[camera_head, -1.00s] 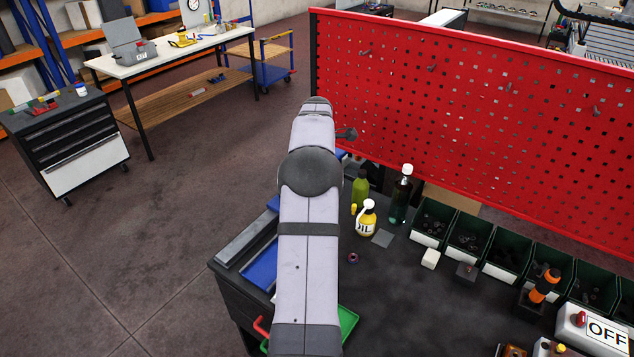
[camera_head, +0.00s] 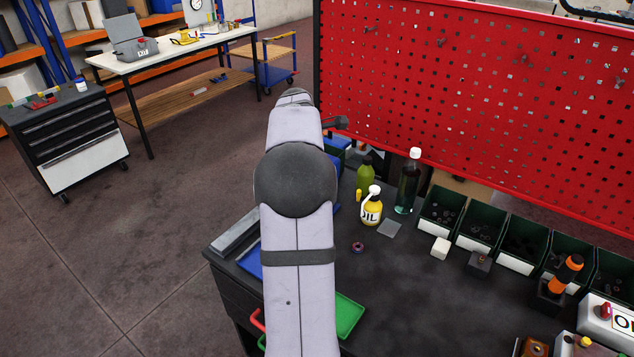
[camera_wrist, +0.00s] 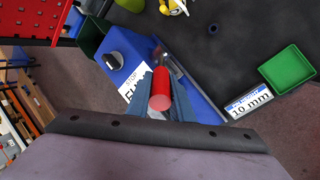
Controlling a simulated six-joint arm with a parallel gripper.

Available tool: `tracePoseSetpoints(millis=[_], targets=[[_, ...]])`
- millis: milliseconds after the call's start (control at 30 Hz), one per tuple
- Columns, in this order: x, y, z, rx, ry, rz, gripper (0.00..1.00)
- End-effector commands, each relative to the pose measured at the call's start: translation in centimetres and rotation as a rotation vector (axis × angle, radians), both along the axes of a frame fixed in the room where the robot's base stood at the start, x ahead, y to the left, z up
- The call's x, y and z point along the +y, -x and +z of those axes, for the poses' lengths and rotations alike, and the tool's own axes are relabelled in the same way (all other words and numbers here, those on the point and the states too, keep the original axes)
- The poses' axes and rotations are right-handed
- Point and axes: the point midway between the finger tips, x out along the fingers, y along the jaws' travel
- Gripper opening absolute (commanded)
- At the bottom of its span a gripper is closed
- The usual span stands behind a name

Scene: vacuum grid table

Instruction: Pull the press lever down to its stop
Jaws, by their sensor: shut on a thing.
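The press lever shows in the wrist view as a red cylindrical grip (camera_wrist: 160,90), seen nearly end-on. My gripper (camera_wrist: 160,98) has its grey-blue fingers on both sides of this red grip and is shut on it. A blue body (camera_wrist: 195,100) with a dark metal bar lies just behind the grip, and a white lettered label (camera_wrist: 133,88) is beside it. In the head view my arm hides the gripper and the lever. How far the lever is from its stop cannot be told.
A green tray (camera_wrist: 288,68) and a "10 mm" label (camera_wrist: 250,100) lie to the right in the wrist view. An oil bottle (camera_head: 371,208), a dark green bottle (camera_head: 409,185) and several green bins (camera_head: 516,265) stand on the bench. A red pegboard (camera_head: 470,100) rises behind.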

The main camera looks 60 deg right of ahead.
Motion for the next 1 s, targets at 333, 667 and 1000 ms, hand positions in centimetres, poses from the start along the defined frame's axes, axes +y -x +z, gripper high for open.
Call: tracePoseSetpoints(millis=[333,667,1000], targets=[[1.9,-0.1,-2.2,0.000,0.180,0.004,0.00],[3.3,-0.1,-3.6,-0.001,0.340,0.003,0.00],[4.5,0.0,-5.3,-0.001,0.502,0.002,0.00]])
